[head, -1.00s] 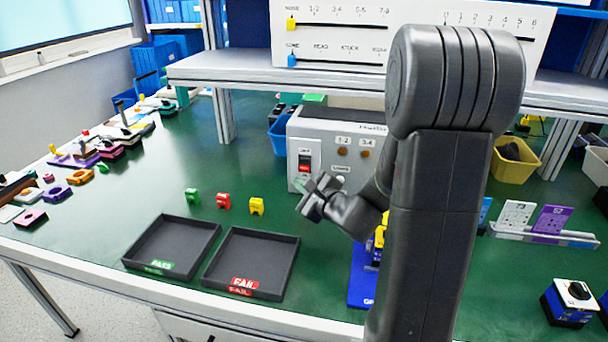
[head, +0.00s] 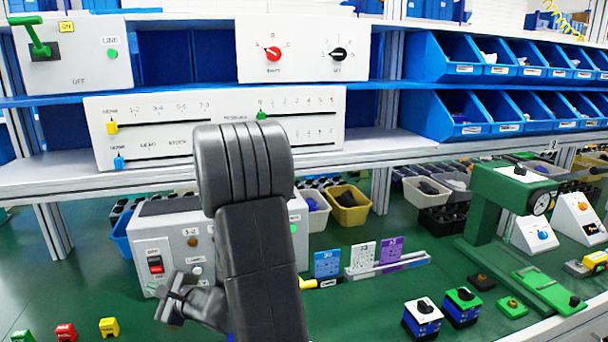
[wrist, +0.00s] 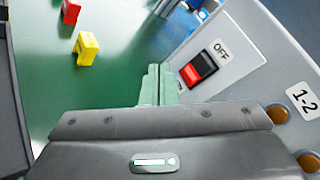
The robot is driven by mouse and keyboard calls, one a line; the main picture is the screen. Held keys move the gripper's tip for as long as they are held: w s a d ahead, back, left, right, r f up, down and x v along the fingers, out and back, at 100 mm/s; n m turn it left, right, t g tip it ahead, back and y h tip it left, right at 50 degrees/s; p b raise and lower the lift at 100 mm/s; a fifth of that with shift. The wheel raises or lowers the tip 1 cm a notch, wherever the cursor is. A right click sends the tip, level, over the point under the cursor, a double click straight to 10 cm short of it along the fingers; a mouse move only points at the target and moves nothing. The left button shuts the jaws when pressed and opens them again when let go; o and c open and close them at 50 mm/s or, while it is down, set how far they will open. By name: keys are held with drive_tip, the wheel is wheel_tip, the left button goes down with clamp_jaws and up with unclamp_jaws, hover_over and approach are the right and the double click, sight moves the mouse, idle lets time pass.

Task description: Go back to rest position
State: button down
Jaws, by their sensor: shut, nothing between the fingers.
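My gripper (head: 172,302) is in front of the lower left of the grey control box (head: 185,240) in the head view. Its green fingers (wrist: 160,85) are together and empty in the wrist view. The box's red rocker switch (head: 155,264), marked OFF above it in the wrist view (wrist: 198,69), is just right of the fingertips there, apart from them in the picture. My arm hides the right part of the box. The upper panel (head: 303,20) carries a red rotary knob (head: 273,54) and a black one (head: 338,54).
A shelf with a slider panel (head: 150,105) and blue bins (head: 440,115) spans above the green bench. Red (head: 66,332) and yellow (head: 109,327) blocks lie at lower left. Small rotary-switch boxes (head: 422,318) and a green press (head: 500,200) stand at right.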

drive_tip(key=shift+s+d+r+b, duration=0.1)
drive_tip(key=shift+s+d+b, duration=0.2)
drive_tip(key=shift+s, duration=0.5)
drive_tip(key=shift+s+d+r+b, duration=0.15)
drive_tip(key=shift+s+d+b, duration=0.15)
drive_tip(key=shift+s, duration=0.55)
drive_tip(key=shift+s+d+r+b, duration=0.1)
drive_tip(key=shift+s+d+b, duration=0.2)
drive_tip(key=shift+s, duration=0.5)
drive_tip(key=shift+w+a, duration=0.1)
drive_tip(key=w, duration=0.1)
drive_tip(key=w+a+b, duration=0.1)
drive_tip(key=w, duration=0.1)
drive_tip(key=w+f+b, duration=0.1)
drive_tip(key=shift+w+a, duration=0.35)
drive_tip(key=shift+w, duration=0.05)
